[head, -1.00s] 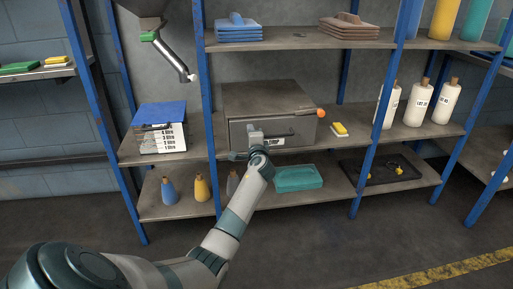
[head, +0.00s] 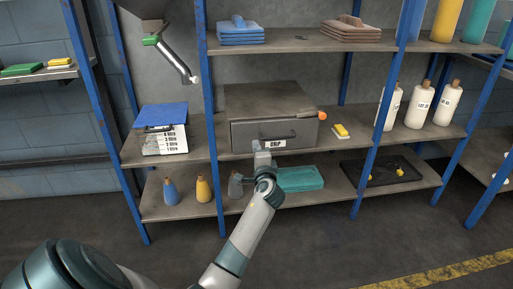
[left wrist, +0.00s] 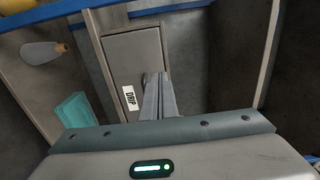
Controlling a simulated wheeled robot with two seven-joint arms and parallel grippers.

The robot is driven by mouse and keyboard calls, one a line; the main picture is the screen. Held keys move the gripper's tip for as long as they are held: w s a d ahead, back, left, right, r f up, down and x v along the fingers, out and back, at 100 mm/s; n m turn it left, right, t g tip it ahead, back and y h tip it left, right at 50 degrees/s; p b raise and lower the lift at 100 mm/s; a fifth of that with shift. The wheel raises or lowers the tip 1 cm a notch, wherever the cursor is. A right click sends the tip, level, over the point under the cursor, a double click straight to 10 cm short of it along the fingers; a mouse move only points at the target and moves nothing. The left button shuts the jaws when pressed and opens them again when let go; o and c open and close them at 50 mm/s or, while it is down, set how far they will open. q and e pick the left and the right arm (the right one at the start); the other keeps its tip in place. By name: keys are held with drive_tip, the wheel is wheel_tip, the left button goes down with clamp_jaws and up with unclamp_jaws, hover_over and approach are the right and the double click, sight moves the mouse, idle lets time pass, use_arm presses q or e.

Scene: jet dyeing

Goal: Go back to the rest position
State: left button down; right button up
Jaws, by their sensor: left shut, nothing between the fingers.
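My left gripper (head: 262,150) is in front of the grey metal box (head: 272,112) on the middle shelf. In the head view its tip overlaps the lower front of the box, near the "DRIP" label (head: 275,144) and below the dark handle (head: 280,137). In the left wrist view the gripper's fingers (left wrist: 158,80) are together with nothing between them, and the box front (left wrist: 133,65) with the label shows beyond. I cannot tell the exact gap between the fingertips and the box. My right gripper is not in view.
Small bottles (head: 203,189) stand at lower left. Blue uprights (head: 212,180) frame the shelves. The floor in front is clear.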

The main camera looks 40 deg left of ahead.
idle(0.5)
